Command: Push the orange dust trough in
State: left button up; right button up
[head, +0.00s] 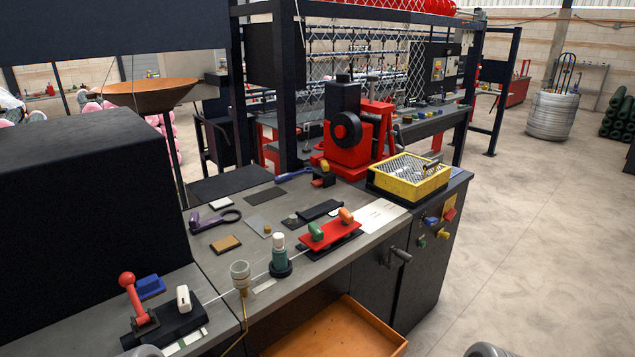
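The orange dust trough (365,321) is at the bottom centre of the head view, below the front edge of the workbench. It sticks out from the dark opening under the bench, beside the dark cabinet. Its right rim and inner floor show, and the inside looks empty. Its near end is cut off by the bottom of the picture. Neither of my grippers can be made out. Only grey rounded parts, probably of my arms, show at the bottom edge, left and right of the trough.
The workbench (228,262) carries a red-handled lever (131,290), a red plate with knobs (328,236) and a yellow basket (409,181). A crank handle (398,256) juts from the cabinet front. A thin tube hangs from a cup (240,274) over the bench edge.

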aim_at(344, 328)
jog(key=u, duration=0.7)
jog(key=k, duration=0.85)
jog(key=z, duration=0.6)
jog(key=i, duration=1)
